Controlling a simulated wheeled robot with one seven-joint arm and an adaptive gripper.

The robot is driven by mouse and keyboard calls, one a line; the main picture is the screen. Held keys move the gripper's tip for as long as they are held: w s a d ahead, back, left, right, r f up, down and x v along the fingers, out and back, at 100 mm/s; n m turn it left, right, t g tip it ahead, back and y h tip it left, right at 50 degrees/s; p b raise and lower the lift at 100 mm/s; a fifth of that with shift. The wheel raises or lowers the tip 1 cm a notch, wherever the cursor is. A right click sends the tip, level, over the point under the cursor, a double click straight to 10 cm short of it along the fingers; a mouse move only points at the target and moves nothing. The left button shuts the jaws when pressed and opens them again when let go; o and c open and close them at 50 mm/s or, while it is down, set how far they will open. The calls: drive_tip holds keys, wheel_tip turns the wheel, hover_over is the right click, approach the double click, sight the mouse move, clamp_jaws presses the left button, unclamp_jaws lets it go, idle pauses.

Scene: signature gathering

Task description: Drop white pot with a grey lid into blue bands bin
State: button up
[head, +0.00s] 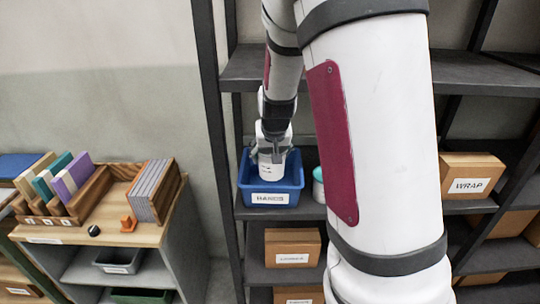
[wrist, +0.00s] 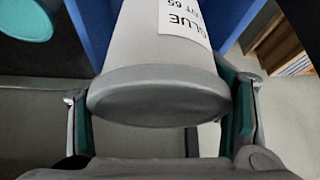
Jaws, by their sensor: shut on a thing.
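The white pot with a grey lid (head: 270,169) is in my gripper (head: 271,152), over or partly inside the blue bin (head: 246,188), which carries a BANDS label. In the wrist view the pot's grey lid (wrist: 158,98) faces the camera and its white side bears a GLUE label. My gripper's teal-padded fingers (wrist: 162,118) close on either side of the lid end. Blue bin walls (wrist: 92,30) flank the pot there. I cannot tell whether the pot touches the bin floor.
A teal-lidded container (head: 319,180) stands right beside the bin on the dark shelf (head: 400,208). Dark uprights and a shelf above frame the space. A WRAP box (head: 472,176) is further right. A wooden-topped cabinet (head: 110,230) with books stands at left.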

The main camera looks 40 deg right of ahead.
drive_tip(key=shift+f, duration=0.2)
drive_tip(key=shift+w+f, duration=0.1)
drive_tip(key=shift+f, duration=0.1)
drive_tip(key=shift+f, duration=0.35)
drive_tip(key=shift+f, duration=0.1)
